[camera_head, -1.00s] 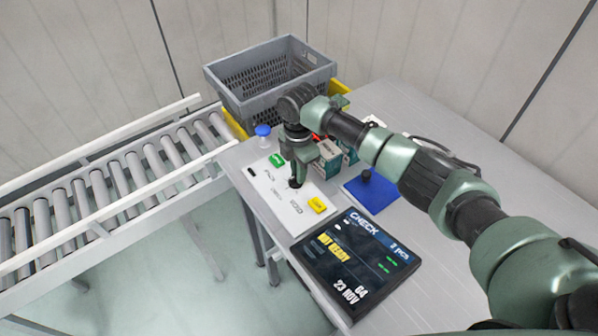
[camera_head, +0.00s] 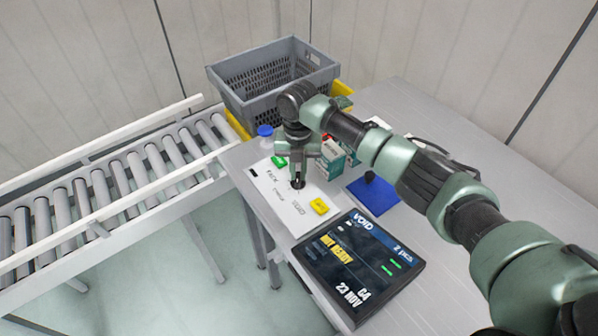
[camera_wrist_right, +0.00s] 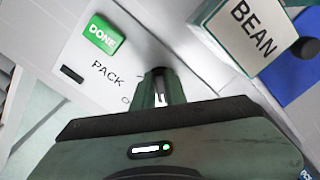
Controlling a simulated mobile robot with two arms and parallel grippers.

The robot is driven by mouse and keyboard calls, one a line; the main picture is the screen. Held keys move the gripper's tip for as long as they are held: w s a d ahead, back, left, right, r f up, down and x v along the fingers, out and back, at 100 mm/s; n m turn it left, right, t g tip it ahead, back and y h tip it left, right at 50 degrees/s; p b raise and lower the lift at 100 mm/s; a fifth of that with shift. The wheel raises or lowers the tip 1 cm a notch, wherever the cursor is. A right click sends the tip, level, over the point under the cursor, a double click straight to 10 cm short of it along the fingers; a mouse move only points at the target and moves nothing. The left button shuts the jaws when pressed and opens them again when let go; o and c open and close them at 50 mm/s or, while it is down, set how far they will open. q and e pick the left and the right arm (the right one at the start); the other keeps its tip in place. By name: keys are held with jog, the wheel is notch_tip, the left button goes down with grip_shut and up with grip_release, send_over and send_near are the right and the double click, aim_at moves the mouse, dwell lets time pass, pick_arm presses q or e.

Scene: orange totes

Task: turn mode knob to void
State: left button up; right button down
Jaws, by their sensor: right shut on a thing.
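The white control panel (camera_head: 283,210) lies on the metal table and carries printed mode words around a small black mode knob (camera_head: 298,185). My right gripper (camera_head: 297,178) points down at the panel and is shut on the knob, which its fingers mostly hide. In the right wrist view the gripper (camera_wrist_right: 160,90) reaches onto the panel near the printed word PACK. The black display (camera_head: 358,262) beside the panel reads VOID at its top, with a yellow NOT READY line below. My left gripper is not in view.
A green DONE button (camera_wrist_right: 104,35) and a yellow button (camera_head: 319,206) sit on the panel. A BEAN box (camera_wrist_right: 250,32), a blue pad (camera_head: 373,193) and a blue-capped bottle (camera_head: 265,137) stand close by. A grey crate (camera_head: 275,80) is behind; a roller conveyor (camera_head: 100,195) runs left.

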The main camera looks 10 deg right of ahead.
aim_at(297, 174)
jog(key=shift+a+n, duration=0.1)
jog(key=shift+n, duration=0.8)
jog(key=c, duration=1.4)
grip_release()
jog(key=shift+c, duration=0.2)
jog(key=shift+r, duration=0.1)
notch_tip(297, 174, up, 8)
jog(key=shift+f+b, duration=0.15)
jog(key=shift+b, duration=0.8)
